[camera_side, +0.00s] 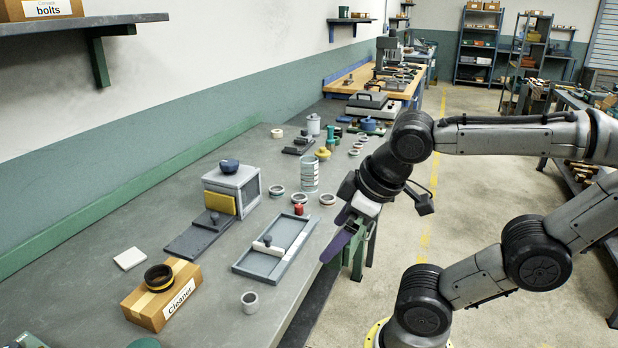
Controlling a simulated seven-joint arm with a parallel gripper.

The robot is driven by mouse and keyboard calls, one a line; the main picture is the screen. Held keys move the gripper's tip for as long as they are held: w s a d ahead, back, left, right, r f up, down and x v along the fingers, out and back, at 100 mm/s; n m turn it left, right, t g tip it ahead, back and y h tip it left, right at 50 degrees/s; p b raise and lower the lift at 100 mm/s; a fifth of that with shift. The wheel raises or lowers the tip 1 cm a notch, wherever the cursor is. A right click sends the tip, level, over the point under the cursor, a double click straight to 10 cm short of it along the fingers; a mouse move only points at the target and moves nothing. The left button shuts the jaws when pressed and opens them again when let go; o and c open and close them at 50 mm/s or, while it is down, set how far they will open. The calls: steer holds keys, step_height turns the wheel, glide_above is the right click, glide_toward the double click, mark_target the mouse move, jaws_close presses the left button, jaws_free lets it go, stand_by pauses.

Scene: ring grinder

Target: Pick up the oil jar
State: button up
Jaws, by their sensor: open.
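No jar carries a readable oil label, so I cannot tell for sure which one is the oil jar. Candidates on the grey bench (215,285) are a small yellow lidded jar (323,154), a pale lidded jar (313,126) behind it and a clear banded cylinder (309,175). My gripper (335,237) is open at the bench's right edge, with purple fingers pointing down and left. It looks empty and stands apart from these jars, on their near right side.
A grey tray with a slider (275,247) and a red-topped piece (298,210) lie left of my gripper. A grey box (232,187), several rings (328,199), a Cleaner carton (163,295) and a grey cup (250,302) also stand on the bench. The front middle is clear.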

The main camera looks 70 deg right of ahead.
steer(key=w+d+r+n+g+h, duration=0.1)
steer(key=w+d+r+n+h, duration=0.15)
steer(key=d, duration=0.35)
steer(key=w+d+r+n+g+h, duration=0.1)
steer(key=w+d+r+h, duration=0.1)
steer(key=d+r+h, duration=0.3)
steer(key=w+d+r+n+g+h, duration=0.1)
steer(key=w+d+n+h, duration=0.15)
steer(key=d, duration=0.55)
steer(key=w+d+r+n+h, duration=0.1)
steer(key=w+d+n+h, duration=0.5)
steer(key=w+d, duration=0.3)
steer(key=n+t, duration=0.4)
steer(key=n, duration=0.5)
glide_toward(310, 157)
steer(key=a, duration=0.4)
steer(key=shift+w+r, duration=0.15)
steer(key=shift+r, duration=0.1)
steer(key=shift+s+d+f+g, duration=0.3)
steer(key=shift+d+f, duration=0.05)
steer(key=shift+d, duration=0.1)
steer(key=x, duration=0.7)
steer(key=shift+d, duration=0.35)
steer(key=shift+x, duration=2.95)
steer(key=shift+r, duration=0.1)
